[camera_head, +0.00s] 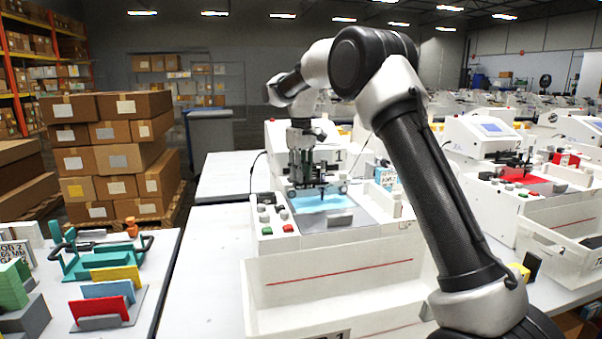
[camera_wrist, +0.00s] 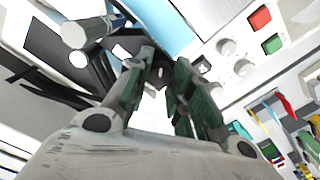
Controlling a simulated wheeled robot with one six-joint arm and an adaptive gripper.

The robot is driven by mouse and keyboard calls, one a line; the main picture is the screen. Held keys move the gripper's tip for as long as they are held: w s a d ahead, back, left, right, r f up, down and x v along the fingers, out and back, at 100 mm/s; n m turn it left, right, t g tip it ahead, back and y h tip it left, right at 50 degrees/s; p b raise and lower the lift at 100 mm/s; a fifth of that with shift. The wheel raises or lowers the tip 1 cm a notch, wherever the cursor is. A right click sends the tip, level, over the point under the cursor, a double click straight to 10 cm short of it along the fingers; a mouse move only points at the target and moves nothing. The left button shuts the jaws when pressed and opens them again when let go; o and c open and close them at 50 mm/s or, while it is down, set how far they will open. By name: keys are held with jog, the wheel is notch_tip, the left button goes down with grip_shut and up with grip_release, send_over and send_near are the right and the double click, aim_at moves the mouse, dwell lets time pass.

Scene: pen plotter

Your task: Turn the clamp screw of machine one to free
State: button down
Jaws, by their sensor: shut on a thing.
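Machine one (camera_head: 338,258) is a white pen plotter with a "1" on its upper housing. It stands on a white table in the middle of the head view, with a light blue sheet (camera_head: 325,201) on its bed. My gripper (camera_head: 304,172) is down at the pen carriage, above the back of the bed. In the wrist view my gripper (camera_wrist: 163,72) has its two dark green fingers close together, shut on a small part at the carriage. That part is most likely the clamp screw; the fingers hide nearly all of it. I cannot tell how far it is turned.
Red button (camera_wrist: 260,18), green button (camera_wrist: 271,44) and grey knobs lie right of my fingers in the wrist view. A second plotter with a red sheet (camera_head: 528,184) stands right. A side table at left holds coloured plates (camera_head: 105,308). Stacked cartons (camera_head: 112,150) stand behind.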

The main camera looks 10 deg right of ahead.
jog(key=shift+n, duration=1)
jog(key=c, duration=1.2)
grip_release()
jog(key=shift+r, duration=0.15)
notch_tip(320, 180, up, 12)
